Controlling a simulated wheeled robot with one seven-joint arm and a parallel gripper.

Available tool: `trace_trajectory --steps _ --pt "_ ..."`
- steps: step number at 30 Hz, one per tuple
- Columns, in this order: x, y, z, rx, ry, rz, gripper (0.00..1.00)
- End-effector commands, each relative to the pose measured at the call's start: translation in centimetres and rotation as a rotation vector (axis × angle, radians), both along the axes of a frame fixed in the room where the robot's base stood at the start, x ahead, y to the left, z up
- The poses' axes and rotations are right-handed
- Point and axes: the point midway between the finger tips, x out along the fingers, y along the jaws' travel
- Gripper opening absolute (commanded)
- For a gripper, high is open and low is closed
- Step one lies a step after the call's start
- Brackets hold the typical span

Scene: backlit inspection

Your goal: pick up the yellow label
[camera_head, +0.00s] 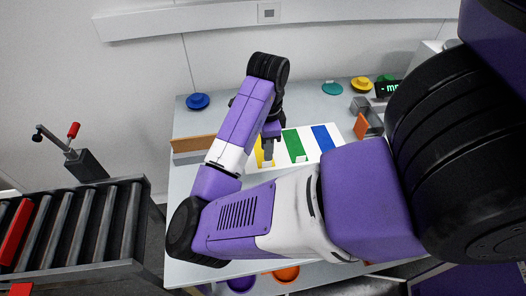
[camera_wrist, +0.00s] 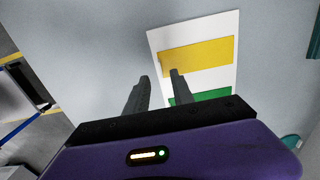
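The yellow label (camera_head: 259,158) is a flat strip on a white sheet (camera_head: 309,142) on the grey table, partly hidden by my gripper (camera_head: 268,152). A green label (camera_head: 294,146) and a blue label (camera_head: 324,138) lie to its right on the same sheet. In the wrist view the yellow label (camera_wrist: 200,55) lies just beyond my gripper (camera_wrist: 160,77). Its fingers are apart with nothing between them. The right fingertip overlaps the sheet near the yellow label's lower left edge; the left one appears over bare table. Whether they touch the surface cannot be told.
A brown bar (camera_head: 192,144) stands at the table's left. A blue knob-like piece (camera_head: 198,101) sits at the back left. A grey bin (camera_head: 369,112) with an orange piece (camera_head: 361,126) is at the right. A roller conveyor (camera_head: 95,228) stands left of the table.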

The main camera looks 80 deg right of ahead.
Motion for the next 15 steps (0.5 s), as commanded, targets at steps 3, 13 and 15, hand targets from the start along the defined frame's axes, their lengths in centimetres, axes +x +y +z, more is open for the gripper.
trace_trajectory --steps 3,13,15 --pt "-0.1 0.0 -1.2 -0.001 0.003 0.003 0.29" --pt "-0.5 -0.2 -5.4 -0.001 0.003 0.005 0.29" --pt "-0.4 -0.2 -5.9 -0.003 0.001 0.005 0.29"
